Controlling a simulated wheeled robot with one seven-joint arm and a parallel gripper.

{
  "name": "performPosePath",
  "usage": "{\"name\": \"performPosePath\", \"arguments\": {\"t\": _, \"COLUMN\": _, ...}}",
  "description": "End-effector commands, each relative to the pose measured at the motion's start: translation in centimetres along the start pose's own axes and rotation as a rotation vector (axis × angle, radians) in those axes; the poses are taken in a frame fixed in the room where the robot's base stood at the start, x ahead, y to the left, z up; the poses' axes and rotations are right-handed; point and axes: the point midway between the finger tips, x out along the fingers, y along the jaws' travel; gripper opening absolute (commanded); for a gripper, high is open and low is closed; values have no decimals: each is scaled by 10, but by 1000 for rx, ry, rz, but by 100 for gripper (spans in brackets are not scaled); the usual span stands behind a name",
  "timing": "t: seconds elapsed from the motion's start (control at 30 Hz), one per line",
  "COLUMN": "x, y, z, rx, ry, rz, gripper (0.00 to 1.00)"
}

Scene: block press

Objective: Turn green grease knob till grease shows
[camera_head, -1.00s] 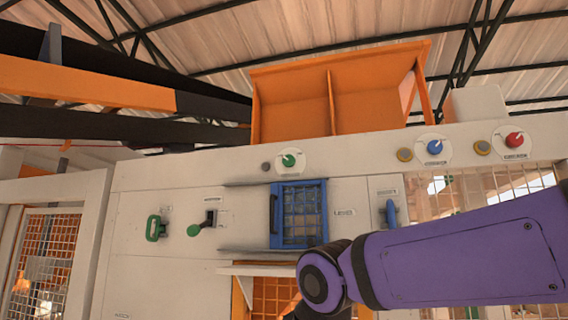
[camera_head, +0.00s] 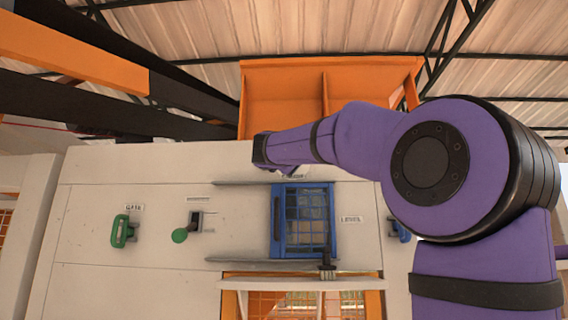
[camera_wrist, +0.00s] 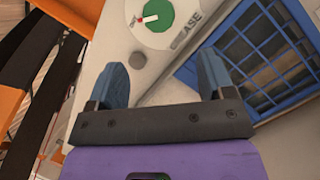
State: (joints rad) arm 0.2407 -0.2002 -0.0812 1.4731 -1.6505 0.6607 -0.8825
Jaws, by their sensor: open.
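The green grease knob (camera_wrist: 153,14) shows at the top of the wrist view. It is a green disc with a white pointer on a round white plate, with a partly cut-off "GREASE" label beside it. My gripper (camera_wrist: 162,72) is open and empty, its two blue-grey fingers apart. The knob lies beyond the fingertips, and I see no contact. A small grey round fitting (camera_wrist: 139,60) sits on the panel below the knob, between the fingers in the picture. In the head view my arm's end covers the knob.
A blue-framed mesh window (camera_head: 304,220) is right of the knob, with a ledge above and below it. An orange hopper (camera_head: 285,100) stands above.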

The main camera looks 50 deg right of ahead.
Motion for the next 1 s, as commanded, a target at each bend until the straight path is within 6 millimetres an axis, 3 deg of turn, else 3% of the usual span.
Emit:
{"name": "performPosePath", "arguments": {"t": 0.17, "x": 15, "y": 1, "z": 1, "rx": -10, "ry": -6, "rz": 2, "gripper": 75}}
{"name": "performPosePath", "arguments": {"t": 0.6, "x": 88, "y": 0, "z": 0, "rx": -7, "ry": -5, "rz": 1, "gripper": 75}}
{"name": "performPosePath", "arguments": {"t": 0.8, "x": 104, "y": 1, "z": 1, "rx": -6, "ry": -4, "rz": 2, "gripper": 75}}
{"name": "performPosePath", "arguments": {"t": 1.0, "x": 108, "y": 1, "z": 1, "rx": -6, "ry": -4, "rz": 2, "gripper": 75}}
